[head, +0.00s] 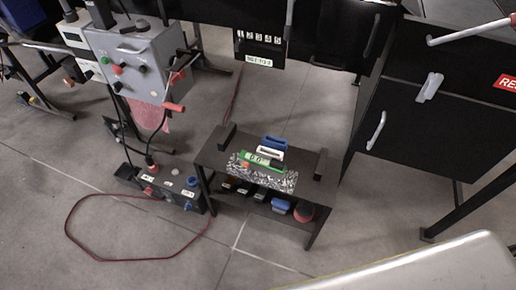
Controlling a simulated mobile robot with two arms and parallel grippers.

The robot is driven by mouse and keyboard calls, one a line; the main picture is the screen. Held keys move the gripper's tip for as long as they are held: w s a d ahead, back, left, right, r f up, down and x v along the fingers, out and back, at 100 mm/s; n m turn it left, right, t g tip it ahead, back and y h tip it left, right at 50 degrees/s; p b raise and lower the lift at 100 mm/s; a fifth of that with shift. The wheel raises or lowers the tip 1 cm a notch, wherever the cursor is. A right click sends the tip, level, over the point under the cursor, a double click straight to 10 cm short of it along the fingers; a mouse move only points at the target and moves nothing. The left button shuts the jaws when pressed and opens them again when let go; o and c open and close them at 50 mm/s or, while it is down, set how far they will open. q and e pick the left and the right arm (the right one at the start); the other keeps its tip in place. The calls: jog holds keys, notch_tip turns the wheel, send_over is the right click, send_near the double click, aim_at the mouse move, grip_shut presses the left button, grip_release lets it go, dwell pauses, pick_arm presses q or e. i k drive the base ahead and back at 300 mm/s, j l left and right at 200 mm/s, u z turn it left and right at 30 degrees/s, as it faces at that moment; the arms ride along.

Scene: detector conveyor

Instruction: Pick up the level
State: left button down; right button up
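The level appears to be the green bar (280,168) with a pale readout on it. It lies on the top of a small black table (210,155) near the middle of the head view. It is just behind a black-and-white speckled block (265,178), and a white handle-like piece (270,152) and a blue one (275,141) are behind it.
Two black uprights stand on the tabletop's sides. A lower shelf holds several small items, including a red round one (304,213). A grey control box (140,65) stands left, with a red cable (70,225) on the floor. Black cabinets (430,120) stand right.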

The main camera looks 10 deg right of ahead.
aim_at(273, 168)
jog(key=i+j, duration=0.6)
jog(key=i, duration=0.2)
jog(key=i+j+z, duration=0.1)
jog(key=z, duration=0.3)
jog(key=i+j+z, duration=0.15)
jog(key=z, duration=0.2)
jog(key=j+z, duration=0.2)
jog(key=z, duration=0.2)
jog(key=i, duration=0.05)
